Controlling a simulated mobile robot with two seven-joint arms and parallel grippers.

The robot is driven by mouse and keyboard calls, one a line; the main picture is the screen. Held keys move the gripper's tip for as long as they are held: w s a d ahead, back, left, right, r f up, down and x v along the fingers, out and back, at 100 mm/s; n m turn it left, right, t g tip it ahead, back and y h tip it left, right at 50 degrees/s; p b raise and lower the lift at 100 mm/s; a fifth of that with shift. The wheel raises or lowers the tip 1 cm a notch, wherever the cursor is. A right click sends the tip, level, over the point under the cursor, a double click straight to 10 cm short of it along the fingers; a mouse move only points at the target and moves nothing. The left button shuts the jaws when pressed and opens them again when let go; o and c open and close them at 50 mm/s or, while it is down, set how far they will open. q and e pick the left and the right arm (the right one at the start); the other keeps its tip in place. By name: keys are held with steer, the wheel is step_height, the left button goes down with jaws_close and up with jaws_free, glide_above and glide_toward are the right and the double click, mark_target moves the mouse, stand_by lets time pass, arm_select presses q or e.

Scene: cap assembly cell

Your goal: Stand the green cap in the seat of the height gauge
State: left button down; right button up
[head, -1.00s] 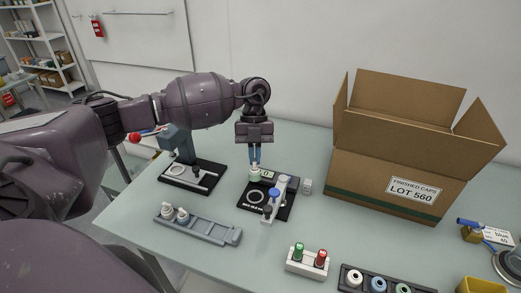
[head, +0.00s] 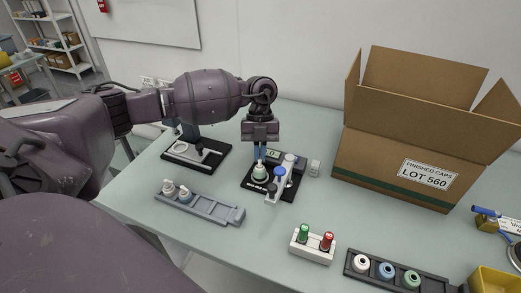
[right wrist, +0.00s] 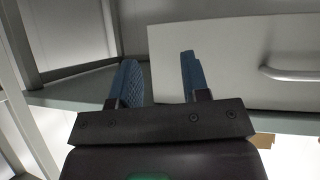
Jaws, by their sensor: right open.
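The pale green cap (head: 259,174) stands upright at the ring seat of the height gauge (head: 250,190), a black-based device with a grey post and blue knob. The cap covers most of the seat; I cannot tell whether its underside is fully down. My left gripper (head: 259,162) points straight down above it, blue fingers close together on the cap's narrow top. In the right wrist view my right gripper (right wrist: 158,75) is open with nothing between its blue fingers. It does not show in the head view.
Left of the gauge is another black-based device (head: 215,160); in front lies a grey rack (head: 215,211) with two pale pieces. A white holder (head: 311,252) has green and red pieces. A dark rack (head: 352,270) holds several caps. A carton (head: 385,172) stands right.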

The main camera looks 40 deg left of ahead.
steer(key=shift+s+f, duration=0.15)
steer(key=shift+s, duration=0.1)
arm_select(q)
steer(key=shift+f, duration=0.1)
arm_select(e)
steer(key=shift+f, duration=0.15)
arm_select(q)
steer(key=shift+w+a+f+b, duration=0.4)
steer(key=shift+w+f+b, duration=0.15)
steer(key=shift+w, duration=0.1)
arm_select(e)
steer(key=shift+s+f, duration=0.3)
steer(key=shift+f, duration=0.45)
arm_select(q)
steer(key=shift+r, duration=0.15)
steer(key=shift+f, duration=0.25)
steer(key=shift+f, duration=0.25)
steer(key=shift+f, duration=0.1)
